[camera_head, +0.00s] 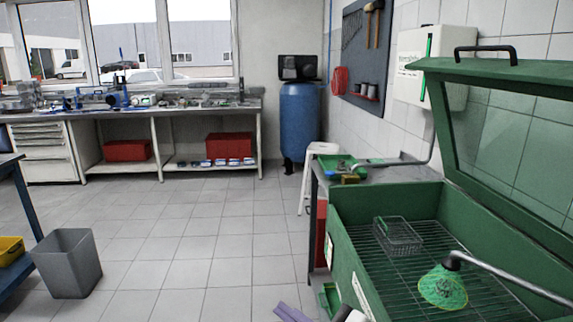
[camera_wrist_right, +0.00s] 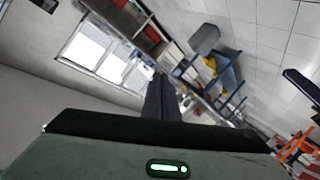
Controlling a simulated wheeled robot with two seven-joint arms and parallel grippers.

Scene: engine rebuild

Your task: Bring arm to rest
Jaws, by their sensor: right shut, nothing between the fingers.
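My right gripper (camera_wrist_right: 161,80) shows in the wrist view as two dark fingers pressed together, with nothing between them. In the head view only a small part of my right arm shows at the bottom edge, in front of the green parts washer. The right gripper is clear of the washer's basin, and the wrist view shows only the far room beyond the fingertips. My left arm and gripper are not in view.
A grey bin (camera_head: 68,264) stands at left. A workbench (camera_head: 160,113) lines the back.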

